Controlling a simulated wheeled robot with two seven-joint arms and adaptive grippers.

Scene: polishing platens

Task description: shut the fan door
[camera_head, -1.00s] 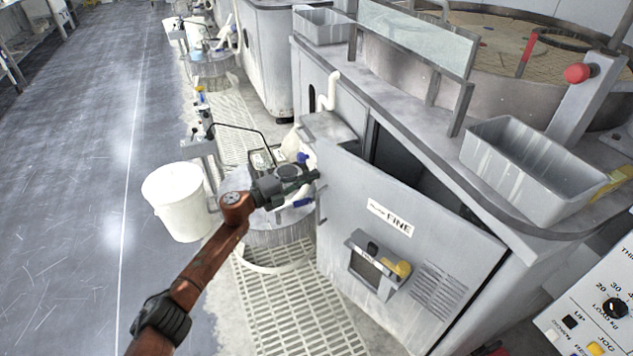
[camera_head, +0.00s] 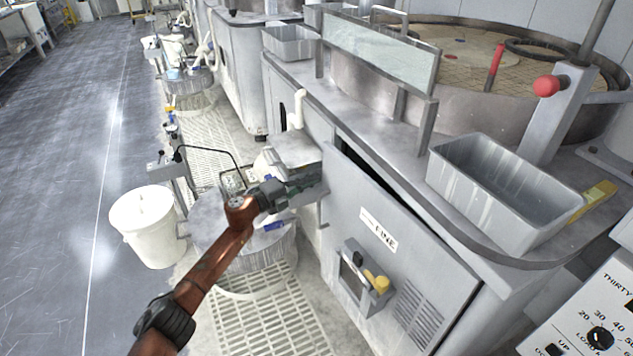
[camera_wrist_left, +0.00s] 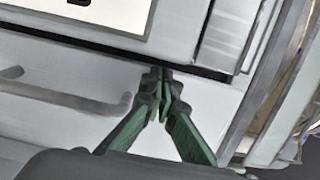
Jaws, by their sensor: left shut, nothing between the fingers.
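The fan door (camera_head: 345,215) is the grey panel with the "FINE" label and a vent grille, on the front of the grey machine cabinet. It stands slightly ajar, with a narrow dark gap along its top edge. My left gripper (camera_head: 318,183) is shut and empty at the door's left edge; I cannot tell whether it touches. In the left wrist view its green fingers (camera_wrist_left: 163,82) come together just below a dark seam beside a pale panel. My right gripper is not in view.
A white bucket (camera_head: 143,228) and a round grey drum (camera_head: 245,262) stand left of the door, by floor grating (camera_head: 262,318). A grey bin (camera_head: 505,195) sits on the ledge above. The floor at left is clear.

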